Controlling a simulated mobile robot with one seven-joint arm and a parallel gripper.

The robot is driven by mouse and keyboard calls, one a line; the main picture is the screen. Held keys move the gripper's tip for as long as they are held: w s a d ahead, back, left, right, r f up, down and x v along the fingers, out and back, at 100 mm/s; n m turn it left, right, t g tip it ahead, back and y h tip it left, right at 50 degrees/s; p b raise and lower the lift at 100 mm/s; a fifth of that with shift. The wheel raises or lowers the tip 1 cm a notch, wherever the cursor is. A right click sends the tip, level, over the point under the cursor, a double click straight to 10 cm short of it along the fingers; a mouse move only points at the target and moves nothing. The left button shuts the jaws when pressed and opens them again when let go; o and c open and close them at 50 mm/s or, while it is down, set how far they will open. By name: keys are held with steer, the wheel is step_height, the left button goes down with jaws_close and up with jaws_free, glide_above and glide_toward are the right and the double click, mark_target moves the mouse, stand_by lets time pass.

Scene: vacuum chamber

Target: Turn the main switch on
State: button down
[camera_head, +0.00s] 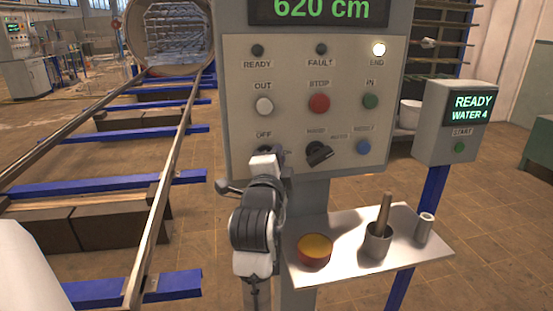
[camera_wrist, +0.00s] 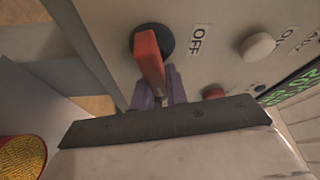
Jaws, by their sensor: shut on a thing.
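The main switch is a red handle (camera_wrist: 149,58) on a round black base, beside the label OFF in the wrist view. In the head view, the dark top of the main switch (camera_head: 264,149) shows just below that label at the panel's lower left; my gripper hides the rest. My gripper (camera_head: 277,157) is at the panel front, its purple fingers (camera_wrist: 160,90) shut on the red handle, one on each side. The handle stands out from the panel towards the wrist camera. Its exact turn angle is hard to tell.
The panel (camera_head: 235,100) also has a red STOP button (camera_head: 319,103) and a black selector knob (camera_head: 319,153) right of my gripper. Below, a shelf (camera_head: 345,272) holds a yellow-topped red bowl (camera_head: 314,250), a mortar (camera_head: 378,241) and a small cup (camera_head: 425,228). Rails (camera_head: 165,200) run at left.

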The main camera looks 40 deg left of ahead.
steer(key=shift+f+m+g, duration=0.25)
steer(key=shift+m+g, duration=0.25)
steer(key=shift+m, duration=0.7)
steer(key=c, duration=1.4)
jaws_free()
steer(key=b+v, duration=0.5)
steer(key=v, duration=0.8)
steer(key=shift+s, duration=0.45)
